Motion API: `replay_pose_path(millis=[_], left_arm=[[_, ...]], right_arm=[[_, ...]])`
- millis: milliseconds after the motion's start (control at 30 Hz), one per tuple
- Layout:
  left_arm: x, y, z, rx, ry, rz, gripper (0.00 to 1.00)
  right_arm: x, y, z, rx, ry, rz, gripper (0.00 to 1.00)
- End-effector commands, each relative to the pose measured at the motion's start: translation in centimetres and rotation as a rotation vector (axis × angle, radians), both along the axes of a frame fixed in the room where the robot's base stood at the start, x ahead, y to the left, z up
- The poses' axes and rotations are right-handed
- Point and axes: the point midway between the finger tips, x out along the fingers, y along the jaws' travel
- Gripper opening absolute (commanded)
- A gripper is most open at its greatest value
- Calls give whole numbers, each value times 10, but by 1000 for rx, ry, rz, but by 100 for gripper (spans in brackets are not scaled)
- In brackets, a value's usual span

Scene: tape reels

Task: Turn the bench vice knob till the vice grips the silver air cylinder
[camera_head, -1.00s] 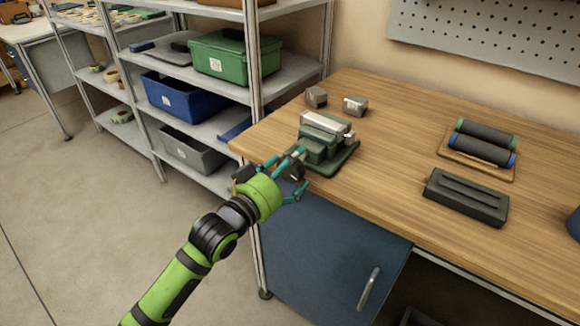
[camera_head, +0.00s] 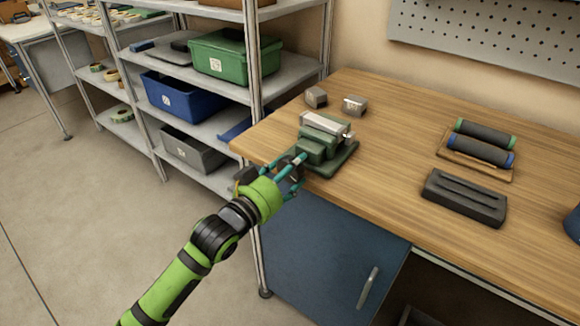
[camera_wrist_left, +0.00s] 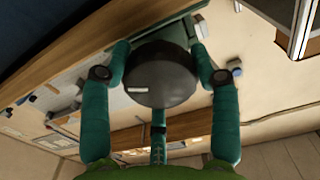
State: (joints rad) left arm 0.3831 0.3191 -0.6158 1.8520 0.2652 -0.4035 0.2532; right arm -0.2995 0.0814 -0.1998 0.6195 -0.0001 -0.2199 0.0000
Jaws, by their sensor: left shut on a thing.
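The green bench vice (camera_head: 312,152) stands on the left end of the wooden bench in the head view. The silver air cylinder (camera_head: 322,124) lies between its jaws at the top; I cannot tell whether they press on it. The vice's dark round knob (camera_wrist_left: 160,78), with a white mark on its face, fills the middle of the left wrist view. My left gripper (camera_head: 290,173) is at the vice's front, its teal fingers shut around the knob, which they mostly hide in the head view. My right gripper is not in view.
Two small grey blocks (camera_head: 316,97) (camera_head: 355,105) sit behind the vice. A dark slotted block (camera_head: 465,197) and a wooden holder (camera_head: 448,158) with two dark rollers are to the right. A metal shelf (camera_head: 257,60) with bins stands left of the bench. The bench between is clear.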

Motion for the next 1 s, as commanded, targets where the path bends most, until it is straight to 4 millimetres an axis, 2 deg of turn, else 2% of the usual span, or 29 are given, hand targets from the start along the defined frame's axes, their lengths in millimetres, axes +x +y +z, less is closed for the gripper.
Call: replay_pose_path(millis=[33, 100, 600, 1000], left_arm=[[2, 1, 11, 23, -40, 2, 29], [2, 1, 12, 67, -73, 3, 29], [1, -1, 13, 447, -352, 3, 29], [0, -3, 11, 724, -554, 2, 28]], right_arm=[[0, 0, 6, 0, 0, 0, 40], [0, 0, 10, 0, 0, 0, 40], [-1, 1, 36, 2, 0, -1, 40], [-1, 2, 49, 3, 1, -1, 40]])
